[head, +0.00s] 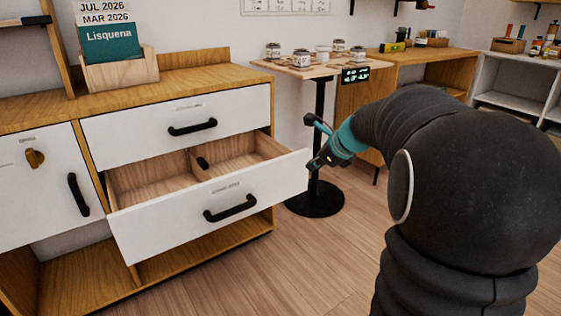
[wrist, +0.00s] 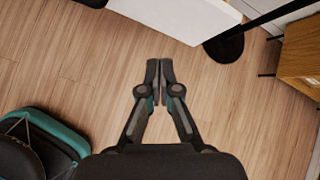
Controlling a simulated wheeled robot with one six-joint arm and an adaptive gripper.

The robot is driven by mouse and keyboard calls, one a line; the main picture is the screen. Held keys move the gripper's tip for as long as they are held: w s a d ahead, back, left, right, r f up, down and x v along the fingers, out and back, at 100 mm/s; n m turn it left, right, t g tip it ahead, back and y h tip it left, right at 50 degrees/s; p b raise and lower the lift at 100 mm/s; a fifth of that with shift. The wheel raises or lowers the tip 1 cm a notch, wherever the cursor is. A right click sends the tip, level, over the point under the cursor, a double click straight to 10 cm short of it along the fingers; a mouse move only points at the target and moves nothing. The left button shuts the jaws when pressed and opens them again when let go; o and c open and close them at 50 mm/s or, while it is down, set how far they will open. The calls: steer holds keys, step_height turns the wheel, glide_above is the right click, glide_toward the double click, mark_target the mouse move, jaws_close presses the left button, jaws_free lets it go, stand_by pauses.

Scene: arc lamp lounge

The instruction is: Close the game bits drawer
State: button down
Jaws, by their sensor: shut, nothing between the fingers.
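In the head view the lower drawer (head: 236,205) of the white and oak cabinet stands pulled well out. It has a black bar handle (head: 231,208) and a small label too blurred to read. Its wooden inside is divided, and a small dark object (head: 203,163) shows at the divider. My gripper (head: 316,163) is just right of the drawer front's right end, close to its upper corner; I cannot tell if they touch. In the wrist view my gripper (wrist: 160,65) is shut and empty over the floor, with the white drawer front (wrist: 190,15) beyond its tips.
The upper drawer (head: 180,118) is shut. A cabinet door (head: 45,185) with a black handle is at left. A round-based stand table (head: 316,197) with several jars is behind my gripper. A wooden desk (head: 420,58) stands further right. The floor before the drawer is clear.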

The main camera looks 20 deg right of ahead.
steer(key=r+m, duration=0.2)
steer(key=m+b, duration=0.2)
steer(key=m, duration=0.1)
glide_toward(282, 163)
steer(key=shift+t, duration=0.4)
steer(key=w+f, duration=0.2)
steer(key=f, duration=0.1)
steer(key=w+a+f, duration=0.1)
steer(key=f, duration=0.1)
steer(key=shift+w+a, duration=0.2)
steer(key=shift+w, duration=0.25)
steer(key=shift+w, duration=0.1)
